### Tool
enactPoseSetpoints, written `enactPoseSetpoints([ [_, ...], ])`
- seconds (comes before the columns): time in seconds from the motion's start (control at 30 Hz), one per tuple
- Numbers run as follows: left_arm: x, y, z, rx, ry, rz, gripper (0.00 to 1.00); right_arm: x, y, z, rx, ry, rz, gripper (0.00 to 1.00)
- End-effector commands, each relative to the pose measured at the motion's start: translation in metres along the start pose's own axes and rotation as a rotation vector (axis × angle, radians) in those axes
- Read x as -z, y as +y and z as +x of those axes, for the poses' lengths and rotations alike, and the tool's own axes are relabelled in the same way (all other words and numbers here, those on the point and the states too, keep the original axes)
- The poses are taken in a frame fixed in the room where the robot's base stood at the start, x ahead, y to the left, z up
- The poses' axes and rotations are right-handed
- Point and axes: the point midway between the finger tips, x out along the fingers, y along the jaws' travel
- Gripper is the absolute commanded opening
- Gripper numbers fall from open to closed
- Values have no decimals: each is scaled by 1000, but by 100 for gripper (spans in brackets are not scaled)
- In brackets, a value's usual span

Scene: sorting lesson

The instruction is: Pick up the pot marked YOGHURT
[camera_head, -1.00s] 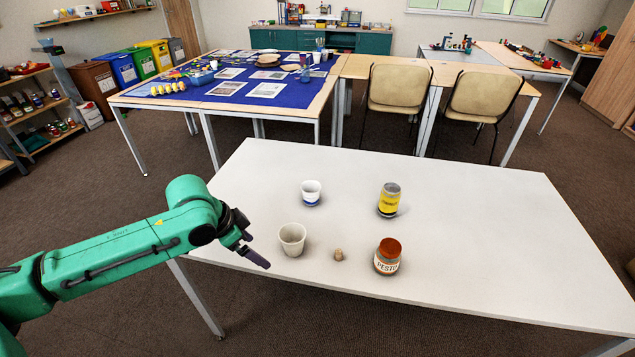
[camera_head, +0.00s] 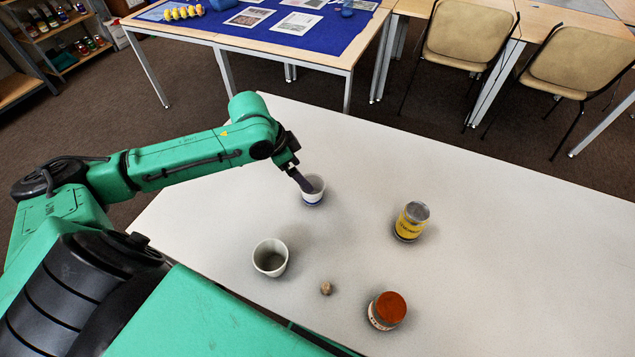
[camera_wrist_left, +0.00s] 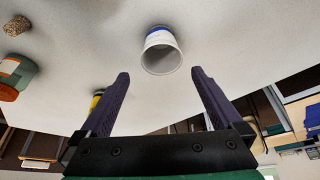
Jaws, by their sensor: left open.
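A small white pot with a blue band (camera_head: 313,192) stands upright on the white table. It also shows in the left wrist view (camera_wrist_left: 161,52), its open mouth towards the camera. I cannot read the word YOGHURT on it. My right gripper is not in view.
On the white table (camera_head: 490,230) stand a plain white cup (camera_head: 270,260), a yellow-labelled jar (camera_head: 410,224), a red-lidded jar (camera_head: 390,306) and a small cork-like piece (camera_head: 326,288). The table is clear to the right. A blue-topped table (camera_head: 345,30) and chairs (camera_head: 470,40) stand behind.

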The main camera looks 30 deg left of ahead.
Motion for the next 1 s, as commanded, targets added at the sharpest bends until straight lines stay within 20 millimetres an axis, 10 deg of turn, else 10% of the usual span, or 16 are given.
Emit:
enactPoseSetpoints([
  [0.2, 1, 0, 53, -2, 1, -3, 100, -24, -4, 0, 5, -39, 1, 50],
  [0.53, 3, -3, 106, -1, 0, -1, 100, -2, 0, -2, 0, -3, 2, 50],
  [0.8, 3, -4, 116, 2, -1, 2, 100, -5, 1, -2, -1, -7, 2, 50],
  [1.0, 2, -3, 116, 2, -1, 2, 34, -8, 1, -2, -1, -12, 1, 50],
])
